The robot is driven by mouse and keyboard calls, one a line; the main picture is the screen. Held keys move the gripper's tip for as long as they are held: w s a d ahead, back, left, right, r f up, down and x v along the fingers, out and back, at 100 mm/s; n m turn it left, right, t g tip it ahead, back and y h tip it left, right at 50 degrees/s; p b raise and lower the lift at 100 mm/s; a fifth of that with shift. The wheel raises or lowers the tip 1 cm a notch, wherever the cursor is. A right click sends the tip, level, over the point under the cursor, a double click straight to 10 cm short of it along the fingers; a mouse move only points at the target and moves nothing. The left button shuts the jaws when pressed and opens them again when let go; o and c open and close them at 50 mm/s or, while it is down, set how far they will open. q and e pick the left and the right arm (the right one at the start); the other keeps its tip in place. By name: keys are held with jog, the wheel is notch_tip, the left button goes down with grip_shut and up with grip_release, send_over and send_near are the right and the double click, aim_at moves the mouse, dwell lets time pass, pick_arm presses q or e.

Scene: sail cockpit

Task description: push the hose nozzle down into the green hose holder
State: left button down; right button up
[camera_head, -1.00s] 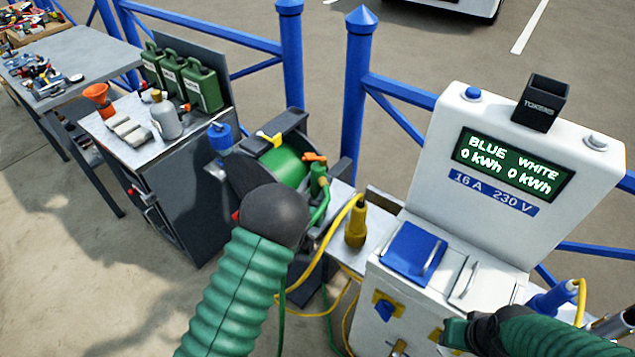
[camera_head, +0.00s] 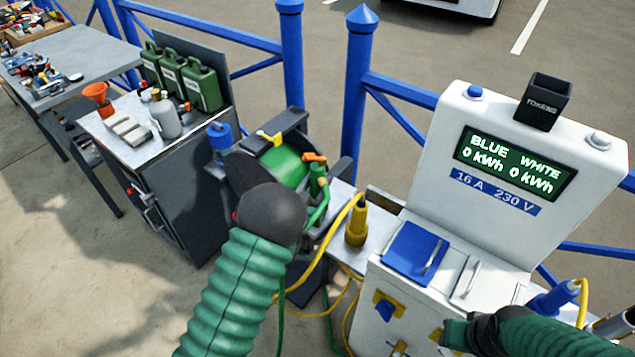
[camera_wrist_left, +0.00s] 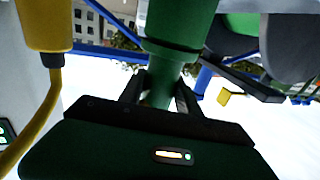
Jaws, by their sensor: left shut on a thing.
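The left wrist view looks upside down. In it my left gripper (camera_wrist_left: 158,95) is shut on a narrow green part of the hose nozzle (camera_wrist_left: 160,88), with one dark finger on each side. A wider green collar and cylinder (camera_wrist_left: 180,28) adjoin the gripped part; I cannot tell whether they are the holder or how deep the nozzle sits. In the head view the green upright nozzle piece (camera_head: 318,178) with an orange lever (camera_head: 314,157) stands beside the hose reel. My dark left wrist hides the fingers there. My right gripper (camera_head: 458,333) is at the lower right; its fingers are unclear.
The hose reel (camera_head: 285,165) stands behind my left wrist. A yellow plug (camera_head: 356,228) with a looping yellow cable is close to the right of the nozzle. The white power pedestal (camera_head: 425,285) stands further right. A cabinet (camera_head: 185,215) with canisters is at left.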

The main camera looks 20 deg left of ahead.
pick_arm(q)
jog(key=shift+f, duration=0.25)
jog(key=c, duration=1.1)
grip_release()
jog(key=shift+s, duration=0.1)
jog(key=shift+s+a, duration=0.15)
jog(key=shift+s, duration=1.65)
jog(key=shift+s+a, duration=0.15)
jog(key=shift+s, duration=1.7)
jog(key=shift+s+a, duration=0.15)
jog(key=shift+s, duration=1.65)
